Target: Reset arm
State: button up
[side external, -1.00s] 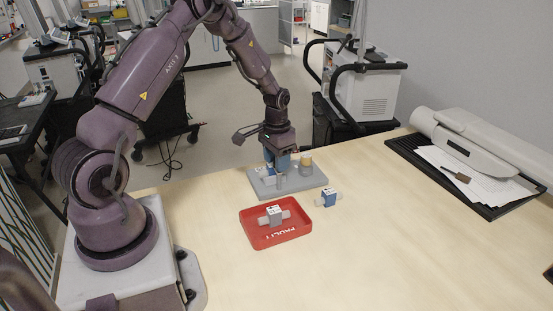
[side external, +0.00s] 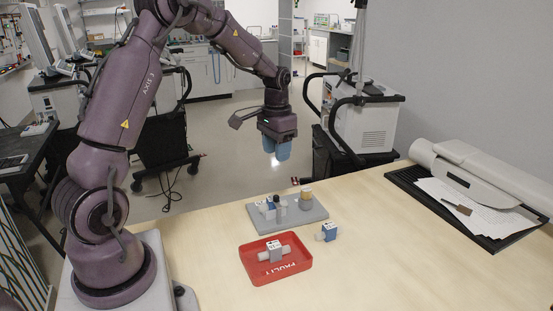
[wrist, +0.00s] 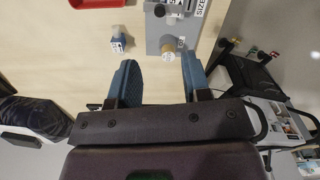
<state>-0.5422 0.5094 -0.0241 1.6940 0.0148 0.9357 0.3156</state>
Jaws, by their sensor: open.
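In the wrist view my gripper (wrist: 157,65) also shows open. In the wrist view, the yellow-topped cylinder (wrist: 169,44) lies beyond the fingertips.
A red tray (side external: 290,271) holds a grey valve piece (side external: 275,254) with white ends. A blue valve piece (side external: 329,232) lies loose on the wooden table (side external: 400,260). A black tray with papers (side external: 453,192) is at right. The front table is clear.

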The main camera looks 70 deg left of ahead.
dwell(0.3)
jog(key=s+d+r+m+t, duration=0.1)
jog(key=s+d+r+t, duration=0.1)
jog(key=s+d+r, duration=0.5)
jog(key=s+d+r+m+t, duration=0.1)
jog(key=s+d+r+t, duration=0.2)
jog(key=s+d+r, duration=0.4)
jog(key=s+d, duration=0.3)
jog(key=d, duration=0.4)
jog(key=shift+s+d+t, duration=0.15)
jog(key=shift+s+t, duration=0.1)
jog(key=shift+t, duration=0.05)
